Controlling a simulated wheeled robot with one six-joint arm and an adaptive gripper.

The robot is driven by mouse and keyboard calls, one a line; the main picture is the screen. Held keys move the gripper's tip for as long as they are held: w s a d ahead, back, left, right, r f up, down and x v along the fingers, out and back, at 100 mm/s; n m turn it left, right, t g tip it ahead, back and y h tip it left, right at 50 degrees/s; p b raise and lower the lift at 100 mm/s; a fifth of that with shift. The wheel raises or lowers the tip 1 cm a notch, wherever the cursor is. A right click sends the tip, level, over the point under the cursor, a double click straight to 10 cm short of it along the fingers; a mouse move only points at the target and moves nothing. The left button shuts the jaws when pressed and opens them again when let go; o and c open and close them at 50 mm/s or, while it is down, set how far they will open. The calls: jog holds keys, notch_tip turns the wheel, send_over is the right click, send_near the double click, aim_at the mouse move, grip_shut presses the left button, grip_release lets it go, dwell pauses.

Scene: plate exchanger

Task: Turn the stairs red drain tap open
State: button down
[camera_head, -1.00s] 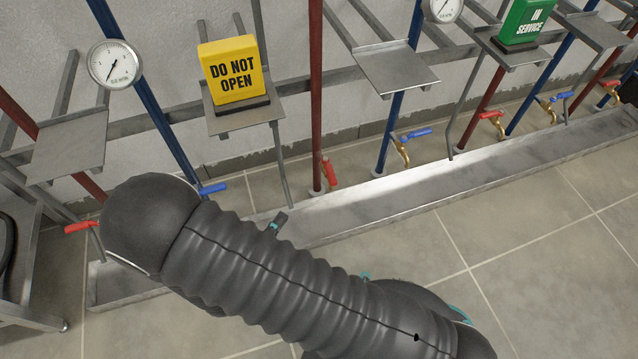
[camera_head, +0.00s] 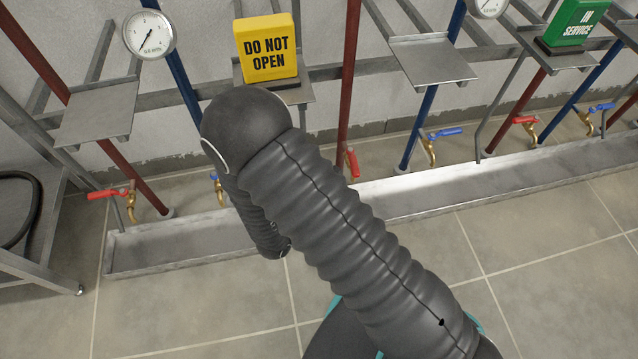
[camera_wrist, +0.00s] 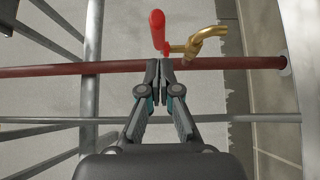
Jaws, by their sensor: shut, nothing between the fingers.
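In the wrist view a red tap handle (camera_wrist: 157,31) stands roughly across a red pipe (camera_wrist: 90,68), with a brass spout (camera_wrist: 205,40) curving off beside it. My gripper (camera_wrist: 159,68) is shut and empty. Its fingertips overlap the pipe in the picture, just below the handle; I cannot tell whether they touch. In the head view my gripper is hidden behind my arm. A red handle (camera_head: 352,163) shows on the middle red pipe (camera_head: 349,70), and this looks like the same tap. Another red tap (camera_head: 110,193) is at the left. No stairs are clearly recognisable.
A yellow DO NOT OPEN sign (camera_head: 268,48) stands on a shelf left of the middle pipe. A blue tap (camera_head: 443,133) is to the right. A metal trough (camera_head: 400,196) runs along the floor. A grey rail (camera_wrist: 225,118) runs beside the pipe. Open tiled floor lies in front.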

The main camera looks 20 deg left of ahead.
jog(key=shift+w+d, duration=0.25)
jog(key=shift+d, duration=0.25)
jog(key=shift+w+d, duration=0.2)
jog(key=shift+d, duration=0.25)
